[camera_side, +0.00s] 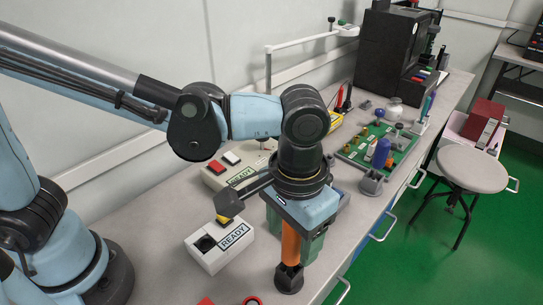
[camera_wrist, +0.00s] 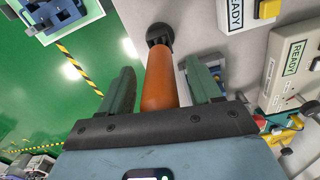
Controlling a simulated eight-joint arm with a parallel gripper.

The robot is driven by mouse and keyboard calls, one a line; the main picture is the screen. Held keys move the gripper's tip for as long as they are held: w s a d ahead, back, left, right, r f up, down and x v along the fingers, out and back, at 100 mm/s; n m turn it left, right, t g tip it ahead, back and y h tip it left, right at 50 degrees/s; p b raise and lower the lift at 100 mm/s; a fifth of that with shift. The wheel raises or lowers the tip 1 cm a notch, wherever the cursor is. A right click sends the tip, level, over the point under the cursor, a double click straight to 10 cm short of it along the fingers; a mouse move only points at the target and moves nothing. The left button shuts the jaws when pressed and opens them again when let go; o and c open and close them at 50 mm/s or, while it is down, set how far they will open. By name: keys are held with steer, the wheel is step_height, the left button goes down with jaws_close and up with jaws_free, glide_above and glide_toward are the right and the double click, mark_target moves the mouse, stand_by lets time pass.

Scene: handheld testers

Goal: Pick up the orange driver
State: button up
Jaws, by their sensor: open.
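The orange driver (camera_side: 290,243) stands upright on the grey bench near its front edge, with a dark block or cap at its lower end. Its upper end is hidden under my gripper. In the wrist view, the orange shaft (camera_wrist: 160,82) runs between the two green fingers of my gripper (camera_wrist: 163,80). The fingers are spread, with a gap visible on the left side and a narrower one on the right. My gripper points down over the driver from above. Contact with the driver cannot be told.
A white READY box (camera_side: 215,252) with a yellow button is close left of the driver. Another READY box (camera_side: 232,168) stands behind. A green board (camera_side: 375,150) with parts, a dark machine (camera_side: 388,55) and a stool (camera_side: 472,168) are farther right. The bench edge is near.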

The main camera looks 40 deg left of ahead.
steer(key=shift+f, duration=0.1)
jaws_close()
stand_by(0.3)
